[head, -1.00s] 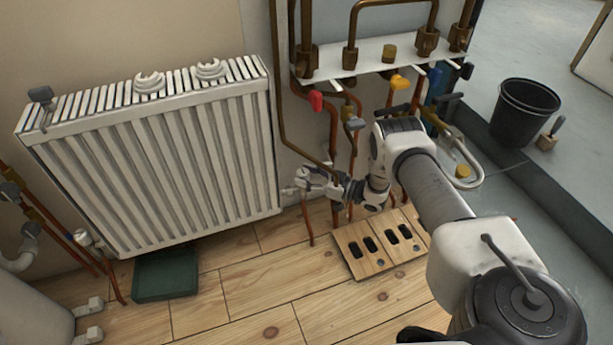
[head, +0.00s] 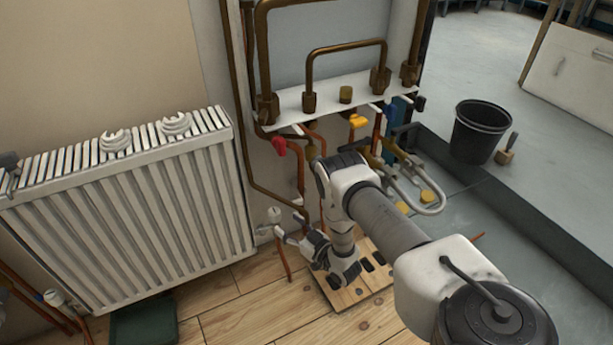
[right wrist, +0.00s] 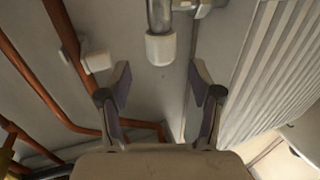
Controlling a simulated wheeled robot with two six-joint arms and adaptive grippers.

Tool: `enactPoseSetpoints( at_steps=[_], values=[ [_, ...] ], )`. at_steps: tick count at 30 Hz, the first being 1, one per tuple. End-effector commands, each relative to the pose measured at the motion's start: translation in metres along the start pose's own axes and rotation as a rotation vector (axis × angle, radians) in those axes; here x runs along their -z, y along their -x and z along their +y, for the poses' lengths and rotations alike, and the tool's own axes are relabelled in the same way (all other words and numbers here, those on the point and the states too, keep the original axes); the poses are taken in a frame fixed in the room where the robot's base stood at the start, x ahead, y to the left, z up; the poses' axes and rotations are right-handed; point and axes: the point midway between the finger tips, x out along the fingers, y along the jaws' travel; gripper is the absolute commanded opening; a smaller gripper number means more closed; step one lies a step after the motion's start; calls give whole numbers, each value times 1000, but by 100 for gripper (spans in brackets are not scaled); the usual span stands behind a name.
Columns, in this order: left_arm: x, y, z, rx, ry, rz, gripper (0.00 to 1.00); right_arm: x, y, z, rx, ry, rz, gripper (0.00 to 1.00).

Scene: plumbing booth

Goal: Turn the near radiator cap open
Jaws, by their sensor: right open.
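The radiator (head: 130,210) is white and ribbed and stands at the left of the head view. A small white cap (head: 274,214) sits beside its lower right corner. In the right wrist view a white cap (right wrist: 161,49) sits on the end of a grey metal pipe. My right gripper (head: 283,236) is just below that cap in the head view. In the right wrist view the gripper (right wrist: 160,82) is open and empty, with the cap ahead of the gap between its fingers, apart from them. My left gripper is not in view.
Copper pipes and a red-handled valve (head: 279,146) hang below a white shelf (head: 325,99) close to my right arm. A wooden board with slots (head: 345,296) lies on the floor under the gripper. A black bucket (head: 480,130) stands far right. A green box (head: 143,325) lies below the radiator.

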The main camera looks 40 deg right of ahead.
Motion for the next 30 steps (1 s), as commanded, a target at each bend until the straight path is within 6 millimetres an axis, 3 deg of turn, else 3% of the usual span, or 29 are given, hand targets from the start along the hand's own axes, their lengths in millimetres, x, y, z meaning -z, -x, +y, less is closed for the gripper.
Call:
enactPoseSetpoints(
  at_steps=[3, 8, 14, 22, 30],
  values=[
    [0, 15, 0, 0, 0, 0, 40, 3, 26, -3, 1, -4, -14, 64],
    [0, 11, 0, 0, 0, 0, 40, -21, 29, -38, -17, -56, -232, 64],
    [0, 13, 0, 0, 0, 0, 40, -40, 52, -75, -28, -98, -485, 64],
    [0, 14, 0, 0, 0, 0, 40, -50, 101, -115, -32, -127, -789, 64],
    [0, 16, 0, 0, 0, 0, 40, -46, 159, -143, -38, -132, -1053, 64]
  ],
)
